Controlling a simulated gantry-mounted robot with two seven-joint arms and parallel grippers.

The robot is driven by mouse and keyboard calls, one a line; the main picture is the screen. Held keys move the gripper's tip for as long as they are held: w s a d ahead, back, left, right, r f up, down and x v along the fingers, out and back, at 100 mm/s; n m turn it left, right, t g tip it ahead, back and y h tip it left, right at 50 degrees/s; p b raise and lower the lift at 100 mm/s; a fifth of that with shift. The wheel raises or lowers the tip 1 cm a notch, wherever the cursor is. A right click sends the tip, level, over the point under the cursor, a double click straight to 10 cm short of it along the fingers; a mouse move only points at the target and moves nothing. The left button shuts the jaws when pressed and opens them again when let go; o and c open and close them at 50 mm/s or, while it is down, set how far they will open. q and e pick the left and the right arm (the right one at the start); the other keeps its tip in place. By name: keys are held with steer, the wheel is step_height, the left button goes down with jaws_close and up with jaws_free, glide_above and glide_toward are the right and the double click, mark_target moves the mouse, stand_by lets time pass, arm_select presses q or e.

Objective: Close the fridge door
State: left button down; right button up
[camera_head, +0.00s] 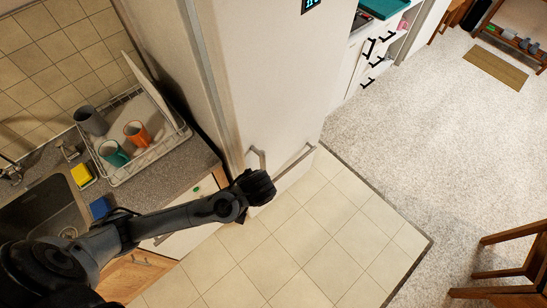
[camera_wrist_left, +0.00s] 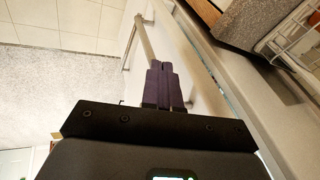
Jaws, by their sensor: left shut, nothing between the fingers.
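The tall white fridge (camera_head: 270,70) stands in the middle of the head view, with its door front (camera_head: 285,100) facing right. A grey strip runs down the door's left edge; I cannot tell whether the door is fully shut. A bar handle (camera_head: 292,163) shows low on the front. My left gripper (camera_head: 262,190) is at the lower part of the fridge, by the handle. In the left wrist view its dark fingers (camera_wrist_left: 164,86) are together and empty, close to the door surface (camera_wrist_left: 185,50) and the handle bar (camera_wrist_left: 143,38). Contact is unclear. My right gripper is not in view.
A counter (camera_head: 190,165) with a dish rack (camera_head: 155,160), mugs and a sink (camera_head: 40,225) lies left of the fridge. Tiled floor (camera_head: 300,250) in front is clear. A wooden chair (camera_head: 515,265) stands at lower right.

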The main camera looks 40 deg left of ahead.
arm_select(q)
steer(key=w+a+r+t+y+p, duration=0.1)
steer(key=w+a+r+t+p, duration=0.15)
steer(key=w+r, duration=0.7)
glide_toward(257, 140)
steer(key=shift+p+x, duration=0.45)
steer(key=shift+x, duration=1.95)
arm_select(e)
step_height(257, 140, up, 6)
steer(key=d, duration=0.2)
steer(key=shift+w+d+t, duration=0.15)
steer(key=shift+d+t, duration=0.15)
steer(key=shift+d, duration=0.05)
arm_select(q)
steer(key=shift+d+f, duration=0.1)
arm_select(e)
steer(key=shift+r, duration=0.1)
